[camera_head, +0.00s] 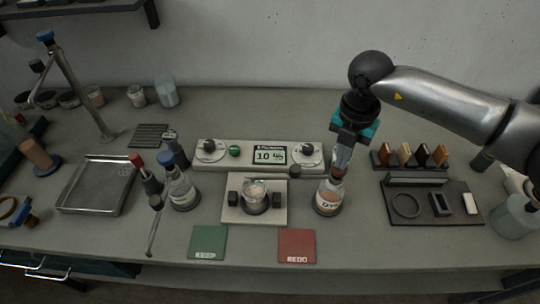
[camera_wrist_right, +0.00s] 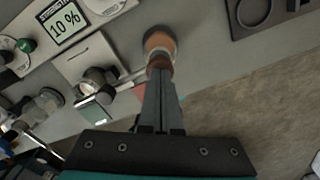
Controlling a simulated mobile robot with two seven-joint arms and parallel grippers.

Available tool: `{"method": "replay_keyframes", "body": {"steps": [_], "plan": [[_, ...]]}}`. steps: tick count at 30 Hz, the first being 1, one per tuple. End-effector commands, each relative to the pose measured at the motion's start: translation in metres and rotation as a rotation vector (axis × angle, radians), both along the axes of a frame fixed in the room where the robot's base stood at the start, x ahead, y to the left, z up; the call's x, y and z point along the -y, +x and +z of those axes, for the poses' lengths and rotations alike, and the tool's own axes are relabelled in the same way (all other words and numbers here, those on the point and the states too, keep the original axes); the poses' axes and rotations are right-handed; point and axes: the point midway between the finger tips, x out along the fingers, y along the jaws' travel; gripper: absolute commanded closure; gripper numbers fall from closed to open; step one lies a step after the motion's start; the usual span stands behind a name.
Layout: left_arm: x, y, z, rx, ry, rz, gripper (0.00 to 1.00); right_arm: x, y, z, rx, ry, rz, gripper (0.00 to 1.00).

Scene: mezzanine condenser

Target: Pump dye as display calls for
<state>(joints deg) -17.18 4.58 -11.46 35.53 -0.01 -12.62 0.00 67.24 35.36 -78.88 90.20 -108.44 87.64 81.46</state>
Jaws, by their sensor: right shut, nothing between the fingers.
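A dye bottle with orange-brown contents (camera_head: 327,203) stands right of the centre plate. My right gripper (camera_head: 340,167) points down over its top, with fingers shut and empty; the fingertips appear at or just above the pump head, contact unclear. In the wrist view the bottle (camera_wrist_right: 160,42) lies just beyond the shut fingertips (camera_wrist_right: 160,72). A clear bottle (camera_head: 183,194) stands left of the plate. A glass beaker (camera_head: 255,199) sits on the pale centre plate (camera_head: 280,212). The display (camera_head: 270,156) reads "10 %" under a "STRENGTH" heading, clearer in the wrist view (camera_wrist_right: 62,22). My left gripper is not in view.
A green "KEEP" card (camera_head: 208,242) and a red "REDO" card (camera_head: 297,245) lie in front. A metal tray (camera_head: 95,187) and lamp-like arm (camera_head: 75,85) are left. A dark tray (camera_head: 430,212) and a rack of coloured pieces (camera_head: 410,160) are right.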

Motion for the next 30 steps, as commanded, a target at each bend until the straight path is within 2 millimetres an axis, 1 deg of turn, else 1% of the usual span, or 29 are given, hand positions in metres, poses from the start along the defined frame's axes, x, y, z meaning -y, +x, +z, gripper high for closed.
{"method": "replay_keyframes", "body": {"steps": [5, 24, 30], "plan": [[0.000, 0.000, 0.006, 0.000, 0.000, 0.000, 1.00, 0.000, -0.001, 0.007, -0.001, 0.000, 0.001, 1.00], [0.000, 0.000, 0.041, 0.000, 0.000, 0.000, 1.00, 0.000, 0.000, 0.058, 0.000, 0.000, 0.000, 1.00], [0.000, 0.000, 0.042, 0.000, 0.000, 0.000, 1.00, 0.000, 0.000, 0.059, -0.001, 0.000, 0.000, 1.00]]}}
